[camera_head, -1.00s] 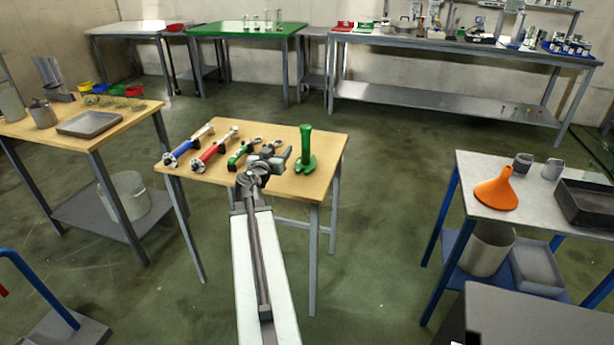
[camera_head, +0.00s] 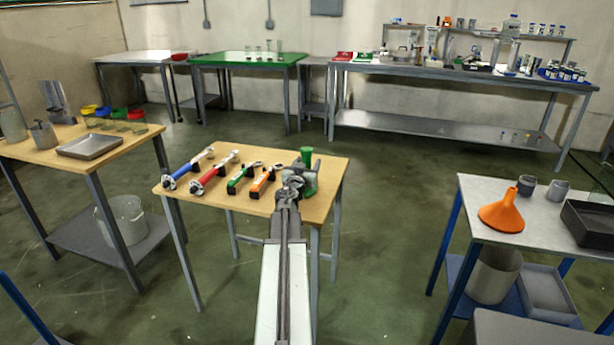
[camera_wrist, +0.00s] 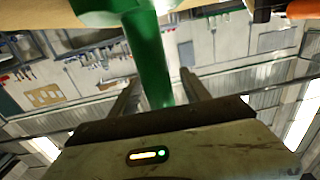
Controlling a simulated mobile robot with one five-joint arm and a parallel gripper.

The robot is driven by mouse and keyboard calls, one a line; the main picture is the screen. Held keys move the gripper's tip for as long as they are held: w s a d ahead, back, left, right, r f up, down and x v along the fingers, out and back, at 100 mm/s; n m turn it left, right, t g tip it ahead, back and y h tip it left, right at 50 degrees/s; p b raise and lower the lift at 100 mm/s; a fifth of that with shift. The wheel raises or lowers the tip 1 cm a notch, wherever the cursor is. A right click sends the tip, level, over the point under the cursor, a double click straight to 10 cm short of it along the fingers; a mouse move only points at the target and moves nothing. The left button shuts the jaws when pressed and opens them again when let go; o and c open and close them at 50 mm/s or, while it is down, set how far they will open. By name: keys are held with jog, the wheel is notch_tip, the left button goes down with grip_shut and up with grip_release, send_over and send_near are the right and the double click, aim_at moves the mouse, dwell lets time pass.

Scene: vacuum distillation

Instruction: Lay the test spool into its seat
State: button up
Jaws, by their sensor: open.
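A green upright piece (camera_head: 307,154) with a wide green foot stands at the right side of the small wooden table; I cannot tell whether it is the test spool or part of a seat. My gripper (camera_head: 294,176) is in front of it and hides part of it. In the wrist view the green shaft (camera_wrist: 150,62) runs between the two spread fingers of my gripper (camera_wrist: 158,90), with no clear contact. Blue (camera_head: 187,170), red (camera_head: 213,173), green (camera_head: 242,178) and orange (camera_head: 263,184) spool-like pieces lie side by side to the left.
The small wooden table (camera_head: 222,207) is bare along its front. A left bench (camera_head: 70,137) holds a grey tray (camera_head: 89,146). A right bench (camera_head: 485,180) holds an orange funnel (camera_head: 502,211) and a dark tray (camera_head: 590,224). Open floor separates them.

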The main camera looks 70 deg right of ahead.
jog(key=shift+d, duration=0.65)
jog(key=shift+a, duration=0.1)
grip_shut()
dwell(0.8)
